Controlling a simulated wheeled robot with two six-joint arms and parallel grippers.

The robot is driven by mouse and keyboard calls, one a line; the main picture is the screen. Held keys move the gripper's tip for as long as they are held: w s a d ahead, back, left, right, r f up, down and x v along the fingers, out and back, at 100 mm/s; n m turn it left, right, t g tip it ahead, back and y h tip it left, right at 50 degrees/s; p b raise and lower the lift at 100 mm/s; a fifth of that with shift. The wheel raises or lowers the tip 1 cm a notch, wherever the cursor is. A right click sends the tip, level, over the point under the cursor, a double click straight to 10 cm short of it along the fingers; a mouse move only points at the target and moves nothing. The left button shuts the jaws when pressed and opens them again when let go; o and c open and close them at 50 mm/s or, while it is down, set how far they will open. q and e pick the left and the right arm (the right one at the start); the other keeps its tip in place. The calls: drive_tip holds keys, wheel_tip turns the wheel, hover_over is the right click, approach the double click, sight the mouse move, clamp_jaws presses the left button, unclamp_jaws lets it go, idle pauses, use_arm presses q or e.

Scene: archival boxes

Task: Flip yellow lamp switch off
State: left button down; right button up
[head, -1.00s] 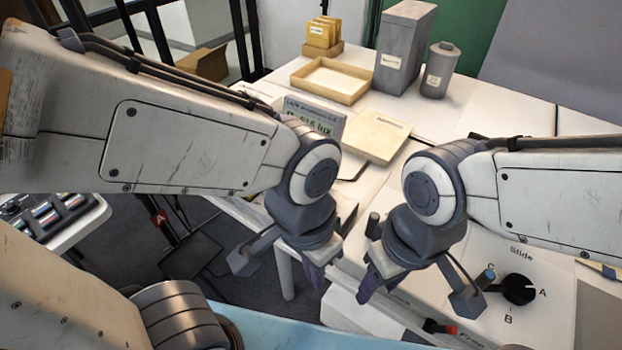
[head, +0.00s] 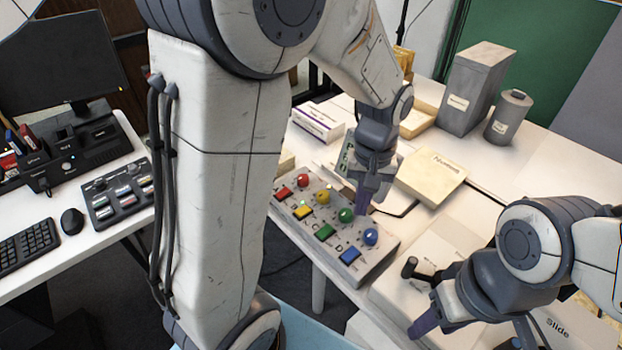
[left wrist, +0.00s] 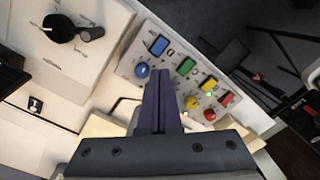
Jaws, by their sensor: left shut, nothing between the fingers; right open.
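A grey control box (head: 376,262) holds a row of red, yellow, green and blue domes and a row of matching square buttons. The yellow dome (head: 323,197) and yellow square (head: 302,213) sit second from the left; I cannot tell whether the lamp is lit. In the left wrist view, the yellow dome (left wrist: 191,103) and yellow square (left wrist: 209,84) are right of my fingers. My left gripper (head: 364,208) is shut and empty, pointing down near the green dome (head: 346,214); its fingers (left wrist: 160,78) hide that dome in the wrist view. My right gripper (head: 425,327) is open, right of the box.
A cream box (head: 432,176) lies behind the control box. A grey upright box (head: 477,88) and a canister (head: 508,117) stand at the back. A black rotary knob (left wrist: 62,28) is on a panel beside the box. A side desk holds a keyboard (head: 40,238).

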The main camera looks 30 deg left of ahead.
use_arm(q)
drive_tip(key=w+a+n+p, duration=0.3)
drive_tip(key=w+a+n, duration=0.3)
drive_tip(key=a, duration=0.4)
drive_tip(key=n+g, duration=0.1)
drive_tip(key=n, duration=0.3)
hover_over(300, 212)
drive_tip(key=w, duration=0.2)
drive_tip(key=f, duration=0.2)
drive_tip(key=shift+w+d+p, duration=0.15)
drive_tip(key=shift+d+p, duration=0.2)
use_arm(e)
wheel_tip(300, 212, up, 6)
drive_tip(key=shift+f, duration=0.25)
use_arm(q)
drive_tip(key=f, duration=0.4)
drive_tip(key=s+f+p, duration=0.1)
drive_tip(key=f, duration=0.4)
drive_tip(key=f+p, duration=0.1)
drive_tip(key=f, duration=0.3)
drive_tip(key=shift+s+a+f, duration=0.3)
drive_tip(key=shift+s+f, duration=0.05)
drive_tip(key=shift+s, duration=0.05)
use_arm(e)
wheel_tip(300, 212, up, 2)
drive_tip(key=shift+r, duration=0.25)
